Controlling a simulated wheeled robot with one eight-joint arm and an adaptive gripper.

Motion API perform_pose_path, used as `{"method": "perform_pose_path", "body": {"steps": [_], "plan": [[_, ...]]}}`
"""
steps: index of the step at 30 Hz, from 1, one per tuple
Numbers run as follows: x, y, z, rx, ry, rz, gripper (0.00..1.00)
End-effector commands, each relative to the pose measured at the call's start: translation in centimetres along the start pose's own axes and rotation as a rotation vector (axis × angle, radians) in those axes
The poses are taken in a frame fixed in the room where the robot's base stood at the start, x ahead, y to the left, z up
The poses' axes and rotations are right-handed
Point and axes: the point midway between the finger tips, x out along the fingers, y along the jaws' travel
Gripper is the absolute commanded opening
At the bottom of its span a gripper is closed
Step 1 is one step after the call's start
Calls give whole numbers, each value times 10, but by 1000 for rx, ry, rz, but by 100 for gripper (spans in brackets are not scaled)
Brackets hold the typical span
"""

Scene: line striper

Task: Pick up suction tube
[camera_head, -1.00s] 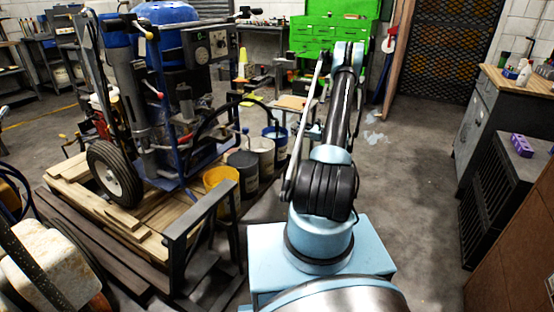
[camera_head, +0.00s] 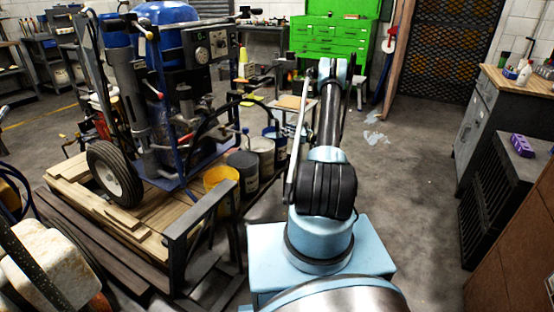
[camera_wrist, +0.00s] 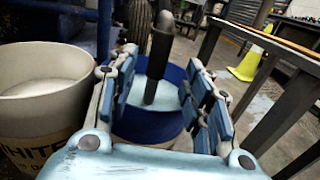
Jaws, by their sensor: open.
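The suction tube (camera_wrist: 158,60) is a dark, upright pipe whose lower end stands in white liquid inside a blue bucket (camera_wrist: 150,124) in the wrist view. My gripper (camera_wrist: 161,72) is open, with one blue-padded finger on each side of the tube's line. The tube appears between the fingers in the picture, but I cannot tell whether it is within their reach. No contact shows.
A white bucket (camera_wrist: 40,75) stands left of the blue one. A dark metal table frame (camera_wrist: 262,110) is close on the right. The striper machine (camera_head: 165,90) rests on a wooden pallet at left. Open floor (camera_head: 410,200) lies right of my arm.

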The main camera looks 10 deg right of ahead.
Motion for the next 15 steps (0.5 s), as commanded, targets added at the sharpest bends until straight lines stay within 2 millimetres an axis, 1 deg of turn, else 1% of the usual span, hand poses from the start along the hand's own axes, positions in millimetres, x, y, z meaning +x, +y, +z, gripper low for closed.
{"method": "perform_pose_path", "body": {"steps": [1,3,11,15], "plan": [[7,0,0,0,0,0,46],[13,0,0,0,0,0,46],[25,0,0,0,0,0,46],[41,2,0,0,0,1,46]]}}
